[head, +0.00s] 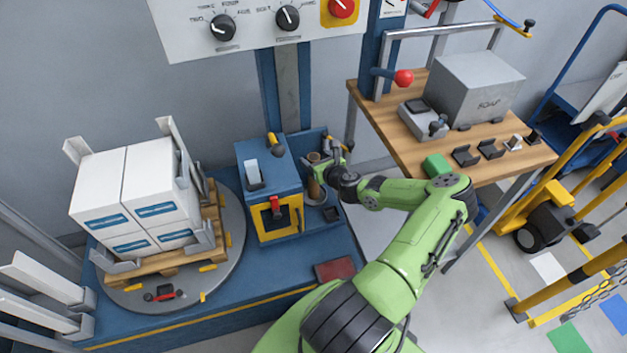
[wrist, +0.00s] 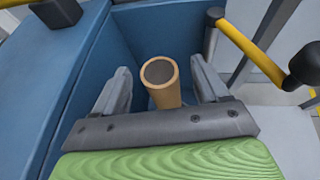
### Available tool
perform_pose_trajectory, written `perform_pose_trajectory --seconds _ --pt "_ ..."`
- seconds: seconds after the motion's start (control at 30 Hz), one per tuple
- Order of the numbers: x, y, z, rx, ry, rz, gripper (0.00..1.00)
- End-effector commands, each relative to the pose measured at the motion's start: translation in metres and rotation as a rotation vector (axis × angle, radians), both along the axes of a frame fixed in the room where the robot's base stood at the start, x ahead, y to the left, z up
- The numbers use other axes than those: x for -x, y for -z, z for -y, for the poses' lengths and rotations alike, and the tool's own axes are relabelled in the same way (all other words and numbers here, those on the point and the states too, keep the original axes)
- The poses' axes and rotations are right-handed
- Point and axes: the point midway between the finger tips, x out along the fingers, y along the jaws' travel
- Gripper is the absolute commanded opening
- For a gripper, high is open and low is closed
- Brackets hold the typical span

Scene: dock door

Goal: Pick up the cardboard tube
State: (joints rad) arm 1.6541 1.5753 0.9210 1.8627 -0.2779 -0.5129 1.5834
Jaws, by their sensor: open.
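The cardboard tube (wrist: 162,80) is a hollow tan cylinder standing upright in a blue bin (wrist: 140,35), its open top facing the wrist camera. In the head view the tube (head: 314,188) shows partly, beside the blue cabinet and close to my gripper. My gripper (wrist: 163,88) is open, with one finger to the left and one to the right of the tube. Gaps show between the tube and both fingers in the wrist view. The tube's lower end is hidden behind my gripper.
A blue cabinet (head: 266,178) with a yellow-framed front stands left of the bin. A wooden bench (head: 400,130) with a grey box (head: 475,88) is to the right. A pallet of white boxes (head: 135,195) sits at left. A yellow bar (wrist: 248,50) runs near the right finger.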

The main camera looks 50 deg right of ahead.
Motion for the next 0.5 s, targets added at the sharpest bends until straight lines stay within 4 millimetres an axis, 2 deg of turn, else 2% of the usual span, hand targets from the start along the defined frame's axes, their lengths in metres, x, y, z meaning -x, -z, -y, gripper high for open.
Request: perform_pose_trajectory --seconds 0.03,0.17,0.4,0.5 --pt "-0.009 0.011 0.002 0.002 -0.002 0.000 0.74" --pt "-0.027 0.018 0.008 0.002 -0.002 -0.001 0.74" --pt "-0.030 0.017 0.010 0.002 -0.002 -0.003 0.74" --pt "-0.030 0.017 0.010 0.002 -0.002 -0.002 0.60"
